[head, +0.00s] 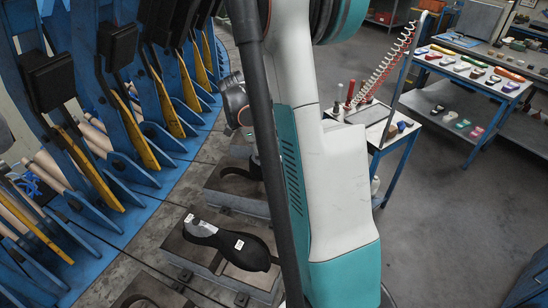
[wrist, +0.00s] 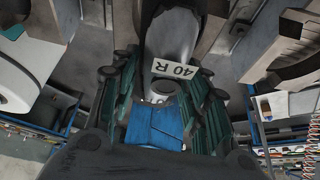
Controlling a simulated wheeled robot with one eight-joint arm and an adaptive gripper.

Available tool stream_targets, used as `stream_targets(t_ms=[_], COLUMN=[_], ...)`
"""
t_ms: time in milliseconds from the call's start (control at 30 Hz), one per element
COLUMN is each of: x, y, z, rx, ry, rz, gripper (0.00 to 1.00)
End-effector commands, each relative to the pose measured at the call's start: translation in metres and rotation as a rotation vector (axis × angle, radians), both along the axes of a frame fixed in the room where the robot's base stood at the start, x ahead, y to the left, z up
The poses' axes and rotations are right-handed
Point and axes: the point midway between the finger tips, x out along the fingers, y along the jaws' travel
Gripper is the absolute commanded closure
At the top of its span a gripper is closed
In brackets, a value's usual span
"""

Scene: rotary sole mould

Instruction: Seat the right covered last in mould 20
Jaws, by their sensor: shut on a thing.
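In the wrist view, my gripper (wrist: 163,85) is shut on the right covered last (wrist: 172,38), a grey and dark form with a white "40 R" label. The fingers grip it on both sides, and its far end is cut off by the top of the picture. In the head view, my arm hides most of the gripper and the held last. Another covered last (head: 228,245), black with a grey end and white labels, lies on a mould block (head: 193,255) at the lower middle. I cannot read which mould is number 20.
More mould blocks (head: 222,203) line the rotary table, one with a dark cavity (wrist: 295,62) right of the held last. Blue brackets with black pads (head: 50,80) crowd the left. A small blue trolley (head: 388,146) and benches with coloured items (head: 478,68) stand right; grey floor between is clear.

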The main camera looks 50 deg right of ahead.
Motion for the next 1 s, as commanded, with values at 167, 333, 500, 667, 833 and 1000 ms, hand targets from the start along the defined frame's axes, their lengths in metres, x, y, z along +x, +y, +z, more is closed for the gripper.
stream_targets(t_ms=[167, 333, 500, 667, 833, 1000], x=[0.009, 0.017, 0.025, 0.033, 0.041, 0.049], y=[0.004, 0.008, 0.012, 0.015, 0.019, 0.023], z=[0.001, 0.001, 0.001, 0.001, 0.001, 0.001], rx=[0.000, 0.000, -0.001, -0.001, 0.000, 0.000], ry=[0.002, 0.001, 0.001, 0.001, 0.001, 0.001], rz=[0.001, 0.002, 0.001, 0.001, 0.002, 0.001], gripper=[1.00, 1.00, 1.00, 1.00, 1.00, 1.00])
